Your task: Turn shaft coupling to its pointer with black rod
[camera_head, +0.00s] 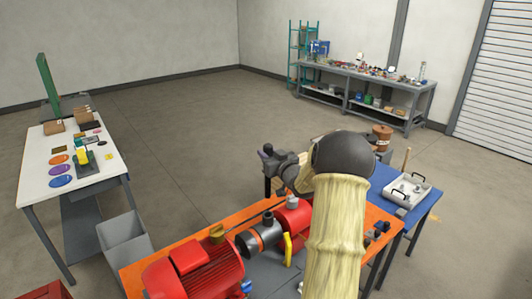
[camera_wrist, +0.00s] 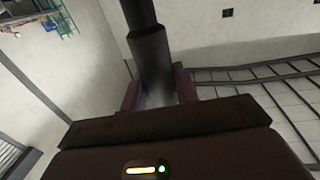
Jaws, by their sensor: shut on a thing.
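My gripper (camera_wrist: 158,92) is shut on a black rod (camera_wrist: 150,50), which stands out from between the jaws with a thicker and a thinner section in the wrist view. In the head view my gripper is in the air above the back edge of the orange skid table, left of my dark wrist; a dark upright piece below it may be part of the rod. The grey and black shaft coupling (camera_head: 258,238) lies between the red motor (camera_head: 195,275) and the red pump (camera_head: 293,220), apart from my gripper. I cannot make out its pointer for certain.
The orange skid table (camera_head: 140,275) also carries a yellow curved part (camera_head: 288,250) and a brass-coloured block (camera_head: 217,233). A blue table (camera_head: 425,203) with a white tray (camera_head: 408,192) stands right. A white table (camera_head: 45,185) stands left, across open floor.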

